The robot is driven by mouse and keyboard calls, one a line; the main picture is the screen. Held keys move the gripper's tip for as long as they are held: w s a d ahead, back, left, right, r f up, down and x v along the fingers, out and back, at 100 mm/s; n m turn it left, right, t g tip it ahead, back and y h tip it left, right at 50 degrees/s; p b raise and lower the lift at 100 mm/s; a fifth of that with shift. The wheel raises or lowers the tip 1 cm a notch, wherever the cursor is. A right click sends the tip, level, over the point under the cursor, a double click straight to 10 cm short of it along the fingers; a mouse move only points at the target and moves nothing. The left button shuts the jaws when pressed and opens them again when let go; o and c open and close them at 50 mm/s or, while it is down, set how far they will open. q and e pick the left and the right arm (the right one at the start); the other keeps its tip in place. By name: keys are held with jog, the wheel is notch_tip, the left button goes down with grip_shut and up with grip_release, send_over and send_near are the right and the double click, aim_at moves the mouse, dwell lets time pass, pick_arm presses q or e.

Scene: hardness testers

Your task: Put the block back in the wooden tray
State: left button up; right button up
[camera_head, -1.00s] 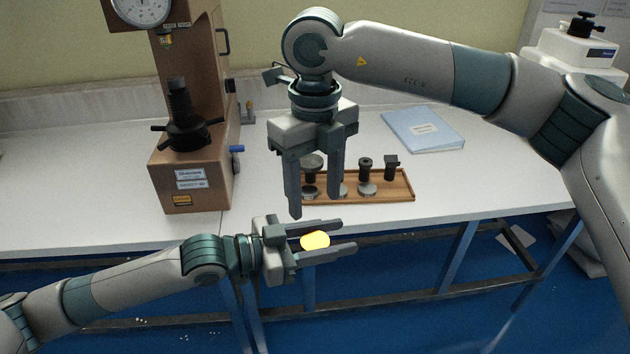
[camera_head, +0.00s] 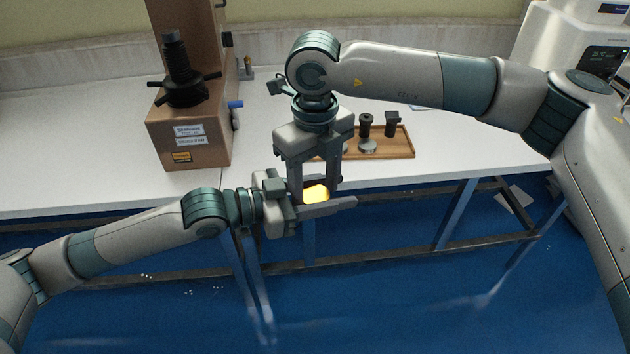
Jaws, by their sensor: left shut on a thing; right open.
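The wooden tray (camera_head: 404,153) lies on the bench behind, to the right. Its left part is hidden by my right gripper. Dark fittings and round metal pieces stand in its visible part.
A brown hardness tester (camera_head: 190,135) with a dark spindle stands at the left of the white bench (camera_head: 90,150). A white machine (camera_head: 575,60) stands at the back right. The bench right of the tray is clear. Blue floor lies below the front edge.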

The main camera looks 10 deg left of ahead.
jog(key=c, duration=1.1)
pick_arm(q)
jog(key=o, duration=1.4)
pick_arm(e)
jog(key=shift+r, duration=0.1)
jog(key=shift+c, duration=0.5)
pick_arm(q)
jog(key=shift+a, duration=0.1)
jog(key=shift+v, duration=5.95)
jog(key=shift+w+f, duration=0.1)
jog(key=shift+f, duration=0.05)
